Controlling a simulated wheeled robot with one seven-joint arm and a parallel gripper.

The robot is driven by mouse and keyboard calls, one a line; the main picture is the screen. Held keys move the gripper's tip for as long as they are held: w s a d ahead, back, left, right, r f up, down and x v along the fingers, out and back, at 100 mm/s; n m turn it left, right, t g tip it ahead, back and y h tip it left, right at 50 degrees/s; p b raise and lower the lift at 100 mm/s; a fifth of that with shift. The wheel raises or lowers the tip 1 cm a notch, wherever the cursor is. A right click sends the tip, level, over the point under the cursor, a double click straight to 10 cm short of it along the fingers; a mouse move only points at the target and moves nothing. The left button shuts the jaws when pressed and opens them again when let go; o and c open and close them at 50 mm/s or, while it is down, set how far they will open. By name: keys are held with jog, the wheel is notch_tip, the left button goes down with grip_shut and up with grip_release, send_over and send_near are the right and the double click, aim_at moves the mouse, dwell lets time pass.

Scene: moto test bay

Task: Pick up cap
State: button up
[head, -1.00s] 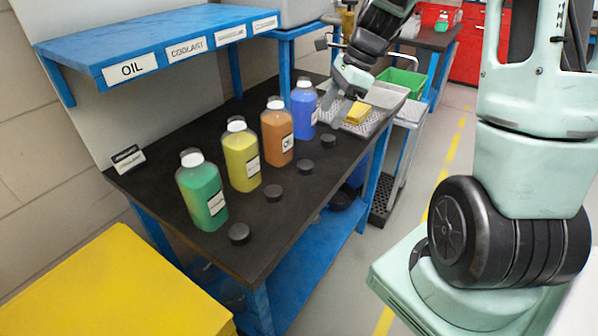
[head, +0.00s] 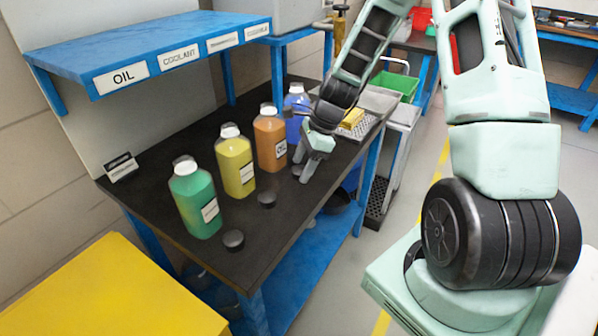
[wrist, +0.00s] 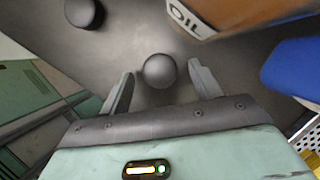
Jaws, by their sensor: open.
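Round black caps lie on the dark bench top in front of the bottles. One cap (wrist: 159,70) shows in the wrist view between my gripper's two fingers, with a gap to each side. My gripper (wrist: 161,72) is open and points down at the bench. In the head view my gripper (head: 302,170) is beside the orange bottle (head: 270,140), and its fingers mostly hide that cap. A second cap (head: 266,199) lies in front of the yellow bottle, also at the upper left of the wrist view (wrist: 84,13). A third cap (head: 233,239) lies near the green bottle.
Green (head: 194,203), yellow (head: 234,163) and blue (head: 293,105) bottles stand in a row with the orange one. The orange and blue bottles are close to my gripper. A blue labelled shelf (head: 150,45) stands behind. A yellow block (head: 352,118) sits on a perforated tray.

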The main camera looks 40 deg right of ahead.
jog(key=shift+w+a+f, duration=0.1)
jog(key=shift+a+f, duration=0.05)
jog(key=shift+f, duration=0.2)
jog(key=c, duration=1)
